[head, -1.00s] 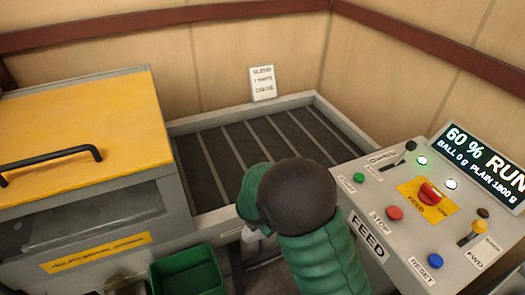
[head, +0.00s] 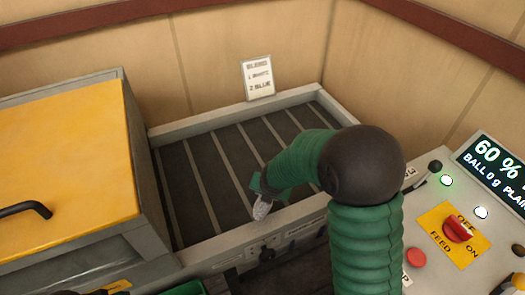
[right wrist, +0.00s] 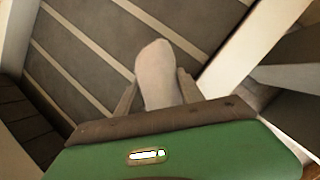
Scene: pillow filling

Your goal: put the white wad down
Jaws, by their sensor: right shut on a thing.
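My right gripper (head: 260,198) is shut on the white wad (head: 262,210), at the front edge of the dark slatted bed (head: 190,190) in the head view. In the right wrist view the pale wad (right wrist: 155,72) sticks out between the two fingers of the gripper (right wrist: 157,92), with the slats (right wrist: 85,55) behind it. I cannot tell how high the wad is above the bed. My green arm hides the bed's front right part. My left gripper is not in view.
A grey rim (head: 225,118) surrounds the bed, which looks empty. A sign (head: 257,78) at the back reads BLEND, 1 WHITE, 2 BLUE. A yellow-lidded machine (head: 60,160) stands left, and a control panel (head: 440,225) with a red switch (head: 457,229) right.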

